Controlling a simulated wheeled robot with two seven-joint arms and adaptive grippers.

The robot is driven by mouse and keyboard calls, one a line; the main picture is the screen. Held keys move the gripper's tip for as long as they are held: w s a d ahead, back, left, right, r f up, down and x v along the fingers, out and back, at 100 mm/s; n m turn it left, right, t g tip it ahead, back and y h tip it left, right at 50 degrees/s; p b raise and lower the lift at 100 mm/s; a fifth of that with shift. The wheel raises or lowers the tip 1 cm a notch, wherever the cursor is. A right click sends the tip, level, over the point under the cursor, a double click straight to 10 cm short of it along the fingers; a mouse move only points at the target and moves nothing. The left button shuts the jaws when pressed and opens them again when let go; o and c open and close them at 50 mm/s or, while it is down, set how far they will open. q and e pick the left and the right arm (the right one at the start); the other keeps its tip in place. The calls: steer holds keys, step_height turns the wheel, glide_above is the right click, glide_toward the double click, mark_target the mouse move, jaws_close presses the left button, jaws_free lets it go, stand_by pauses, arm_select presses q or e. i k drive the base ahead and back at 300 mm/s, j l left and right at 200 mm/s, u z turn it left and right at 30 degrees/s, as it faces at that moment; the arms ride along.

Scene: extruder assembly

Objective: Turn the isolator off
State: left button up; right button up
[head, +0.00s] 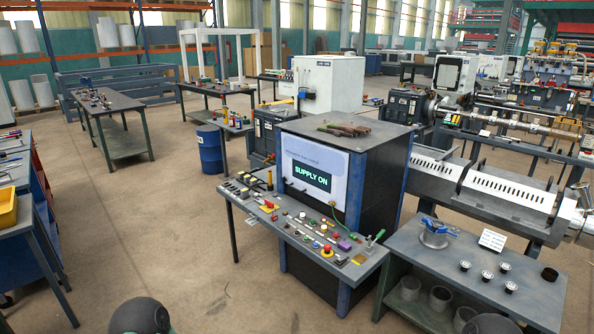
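A dark cabinet (375,185) with blue corner posts stands in the middle of the head view. Its white front panel carries a dark display (310,176) reading "SUPPLY ON". A sloping grey control desk (352,275) in front of it holds many small buttons, switches and knobs. Two red knobs on yellow bases show there, one at the left (269,205) and one nearer the front (327,250). A small lever (375,238) stands at the desk's right end. Which of these is the isolator, and its position, I cannot tell. Neither gripper is in view.
A grey bench (430,258) at the right holds a blue clamp-like tool (438,228), a white card (492,240) and several small round parts. A blue barrel (209,150) stands behind the desk. A cart with a yellow bin (7,208) is at left. The floor before the desk is clear.

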mark_target(270, 205)
steer(key=i+j, duration=0.25)
steer(key=j, duration=0.2)
steer(key=i+j, duration=0.25)
steer(key=j, duration=0.15)
steer(key=i+j, duration=0.25)
steer(key=j, duration=0.2)
steer(key=i+u, duration=0.2)
steer(key=i, duration=1.3)
